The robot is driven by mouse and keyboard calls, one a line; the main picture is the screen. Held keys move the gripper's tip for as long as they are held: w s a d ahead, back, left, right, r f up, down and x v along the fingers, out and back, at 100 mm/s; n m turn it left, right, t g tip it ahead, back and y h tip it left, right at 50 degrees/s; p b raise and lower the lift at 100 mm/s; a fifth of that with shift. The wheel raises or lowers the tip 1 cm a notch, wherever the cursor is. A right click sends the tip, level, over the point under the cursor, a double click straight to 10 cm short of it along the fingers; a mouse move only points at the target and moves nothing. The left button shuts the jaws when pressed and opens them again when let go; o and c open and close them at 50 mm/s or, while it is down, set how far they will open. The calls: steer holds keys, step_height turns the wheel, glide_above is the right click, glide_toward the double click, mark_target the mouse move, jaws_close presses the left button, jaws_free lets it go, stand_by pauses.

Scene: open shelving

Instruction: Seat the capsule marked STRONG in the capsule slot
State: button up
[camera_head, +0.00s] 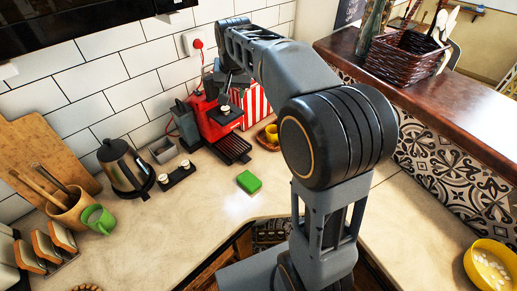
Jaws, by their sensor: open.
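The red coffee machine (207,121) stands against the tiled wall, with a black drip tray (232,149) at its front. A small pale round piece (224,108) shows on its top; I cannot tell whether it is a capsule or part of the machine. A black holder (175,177) to the left of the machine carries two pale-topped capsules (163,178) and (185,163). No marking is legible, so I cannot tell which is STRONG. My gripper (224,84) is open, above and just behind the machine's top, partly hidden by my arm. I see nothing held in it.
A grey square container (162,150) and a kettle (123,167) stand left of the holder. A striped box (256,102) and a yellow cup (271,132) are right of the machine. The front middle counter is clear.

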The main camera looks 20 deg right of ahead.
steer(key=s+f+n, duration=0.2)
steer(key=s+f, duration=0.1)
steer(key=s, duration=0.8)
steer(key=s+f+n+t, duration=0.1)
steer(key=s+f, duration=0.3)
steer(key=s, duration=0.8)
steer(key=shift+n, duration=0.4)
steer(key=shift+f, duration=0.1)
steer(key=shift+f+b, duration=0.4)
steer(key=shift+f, duration=0.05)
